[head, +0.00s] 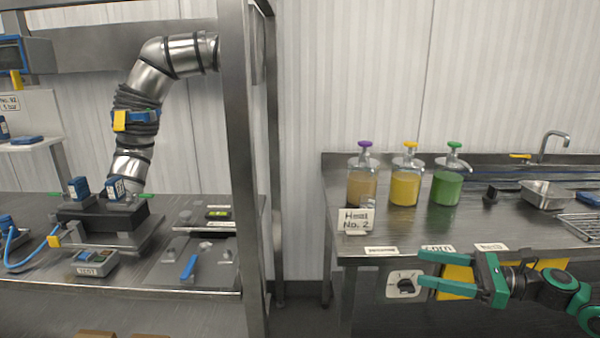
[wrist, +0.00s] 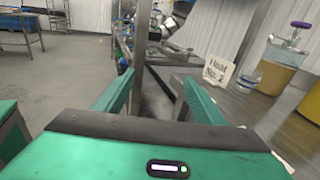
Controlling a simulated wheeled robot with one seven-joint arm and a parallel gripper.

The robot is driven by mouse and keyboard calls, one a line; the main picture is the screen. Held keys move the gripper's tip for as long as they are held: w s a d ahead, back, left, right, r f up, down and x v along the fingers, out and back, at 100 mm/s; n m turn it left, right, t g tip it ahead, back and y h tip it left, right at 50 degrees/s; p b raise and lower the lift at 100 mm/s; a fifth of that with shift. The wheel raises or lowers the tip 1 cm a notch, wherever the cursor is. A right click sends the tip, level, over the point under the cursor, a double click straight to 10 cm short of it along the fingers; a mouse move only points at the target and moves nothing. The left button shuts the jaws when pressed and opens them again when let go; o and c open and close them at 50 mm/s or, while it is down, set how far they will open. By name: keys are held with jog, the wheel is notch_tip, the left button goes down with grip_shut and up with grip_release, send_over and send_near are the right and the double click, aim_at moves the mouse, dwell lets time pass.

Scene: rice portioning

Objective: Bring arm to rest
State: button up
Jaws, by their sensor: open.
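My green gripper (head: 432,270) is at the right of the head view, in front of the counter's front edge, its fingers pointing left. Its two fingers are apart with nothing between them. In the wrist view the open gripper (wrist: 150,95) points along the counter toward a metal post and floor beyond. My arm comes in from the right edge of the head view.
A metal post (head: 242,170) and a workbench with a machine (head: 105,220) stand left. A gap separates bench and counter.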

jog(key=s+f+n+g+h, duration=0.6)
jog(key=s+f+n+h, duration=0.2)
jog(key=s+f, duration=0.15)
jog(key=s+d+r+n+h, duration=0.3)
jog(key=s+d+r+h, duration=0.1)
jog(key=s, duration=0.4)
jog(key=s+d+r+n+h, duration=0.4)
jog(key=s+d+r, duration=0.2)
jog(key=s, duration=0.3)
jog(key=shift+r+n+g, duration=0.3)
jog(key=shift+g, duration=0.1)
jog(key=shift+s+d, duration=0.1)
jog(key=shift+w+f, duration=0.25)
jog(key=shift+w, duration=0.4)
